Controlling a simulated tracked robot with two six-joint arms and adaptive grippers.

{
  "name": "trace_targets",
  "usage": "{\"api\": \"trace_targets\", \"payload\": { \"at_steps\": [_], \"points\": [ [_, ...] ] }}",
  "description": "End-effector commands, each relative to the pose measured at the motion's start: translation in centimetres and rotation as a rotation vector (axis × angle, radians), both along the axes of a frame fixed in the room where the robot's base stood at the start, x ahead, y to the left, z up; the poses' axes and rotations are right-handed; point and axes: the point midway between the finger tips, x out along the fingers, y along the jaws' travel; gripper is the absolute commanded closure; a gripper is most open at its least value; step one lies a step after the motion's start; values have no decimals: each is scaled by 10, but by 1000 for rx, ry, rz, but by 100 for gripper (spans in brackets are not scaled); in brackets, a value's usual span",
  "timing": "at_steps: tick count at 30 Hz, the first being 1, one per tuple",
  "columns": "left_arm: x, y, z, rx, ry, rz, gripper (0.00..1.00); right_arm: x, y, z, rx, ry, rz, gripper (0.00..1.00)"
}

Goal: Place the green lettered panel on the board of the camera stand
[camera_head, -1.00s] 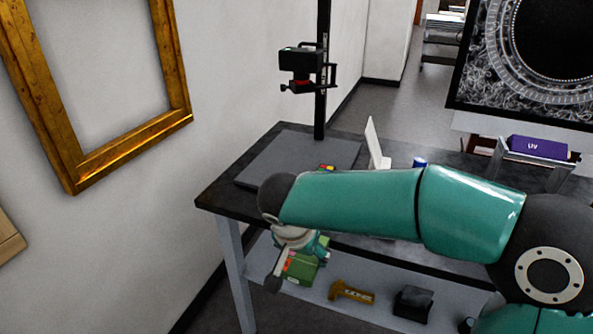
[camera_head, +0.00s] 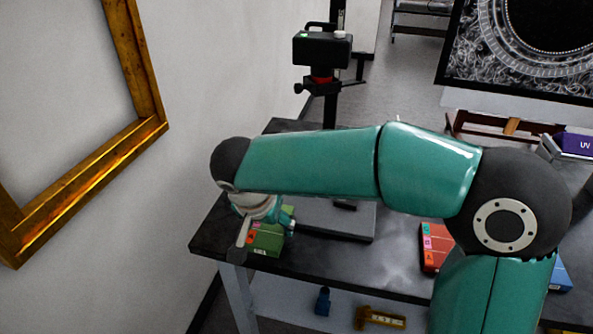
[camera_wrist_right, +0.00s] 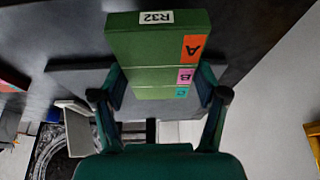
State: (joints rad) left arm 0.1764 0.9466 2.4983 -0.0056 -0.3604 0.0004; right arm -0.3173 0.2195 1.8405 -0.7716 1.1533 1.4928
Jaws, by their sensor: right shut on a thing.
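My right gripper (camera_wrist_right: 160,95) is shut on the green lettered panel (camera_wrist_right: 155,45), a thick block with an R32 label and coloured A, B and C tags. In the head view the panel (camera_head: 266,241) hangs below my right wrist, by the table's near left corner; the arm hides part of it. The camera stand has a black camera (camera_head: 322,48) on a dark post. Its flat grey board (camera_head: 340,222) lies on the table, to the right of the panel, partly hidden by my arm. In the wrist view the board (camera_wrist_right: 80,76) shows behind the panel. My left gripper is not in view.
The dark table (camera_head: 395,262) has a red lettered panel (camera_head: 433,246) to the right of the board. A purple UV box (camera_head: 578,145) is at far right. The lower shelf holds a small blue object (camera_head: 322,301) and a golden piece (camera_head: 381,318). A gilt frame (camera_head: 150,138) hangs at left.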

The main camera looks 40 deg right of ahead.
Motion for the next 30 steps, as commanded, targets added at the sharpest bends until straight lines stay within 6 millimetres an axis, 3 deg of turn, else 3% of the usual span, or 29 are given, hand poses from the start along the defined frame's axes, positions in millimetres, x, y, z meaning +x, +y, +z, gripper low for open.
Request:
{"api": "trace_targets", "payload": {
  "at_steps": [7,21,30],
  "points": [
    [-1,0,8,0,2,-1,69,19,-24,2,0,0,-8,71],
    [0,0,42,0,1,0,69,99,-116,2,-1,1,-3,71],
    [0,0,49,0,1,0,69,119,-136,-2,0,0,4,71]
  ]
}}
